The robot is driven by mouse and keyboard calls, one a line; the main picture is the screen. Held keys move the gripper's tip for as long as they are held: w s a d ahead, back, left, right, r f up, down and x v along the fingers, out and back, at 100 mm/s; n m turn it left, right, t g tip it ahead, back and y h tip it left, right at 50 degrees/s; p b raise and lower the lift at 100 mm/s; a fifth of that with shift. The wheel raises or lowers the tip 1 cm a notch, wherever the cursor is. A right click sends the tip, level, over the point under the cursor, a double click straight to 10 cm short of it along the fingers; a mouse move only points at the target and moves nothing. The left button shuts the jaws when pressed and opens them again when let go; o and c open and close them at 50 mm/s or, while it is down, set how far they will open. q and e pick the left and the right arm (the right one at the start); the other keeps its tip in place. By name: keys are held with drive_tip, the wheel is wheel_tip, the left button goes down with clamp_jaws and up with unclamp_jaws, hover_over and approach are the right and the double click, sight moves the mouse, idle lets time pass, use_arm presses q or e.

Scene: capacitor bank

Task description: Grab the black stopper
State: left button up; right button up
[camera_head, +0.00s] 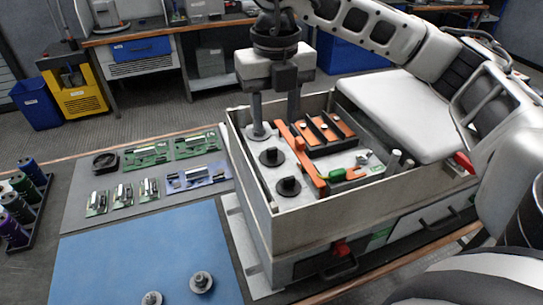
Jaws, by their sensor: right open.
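Two black round knobs with wide flanges stand on the light plate inside the open grey box, a rear one (272,157) and a front one (289,187). A low black round piece (105,162) lies on the grey mat at the left. I cannot tell which of these is the black stopper. My right gripper (275,118) points down over the back left of the box, its two fingers apart and nothing seen held between them. The left finger is over a grey round base (259,134) that it partly hides. My left gripper is not in view.
The box walls (370,192) surround orange bars (299,154), black blocks and a green-handled part (335,175). Green circuit boards (148,153) lie on the grey mat. The blue mat (140,250) holds two metal knobs near its front and is otherwise clear. Spools (20,207) stand at far left.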

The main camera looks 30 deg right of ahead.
sight(272, 148)
drive_tip(key=shift+w+f+p, duration=0.15)
drive_tip(key=shift+f+p, duration=0.25)
drive_tip(key=shift+f, duration=1.4)
drive_tip(key=shift+w+f+p, duration=0.15)
drive_tip(key=shift+f+p, duration=0.2)
drive_tip(key=shift+f, duration=1.4)
clamp_jaws()
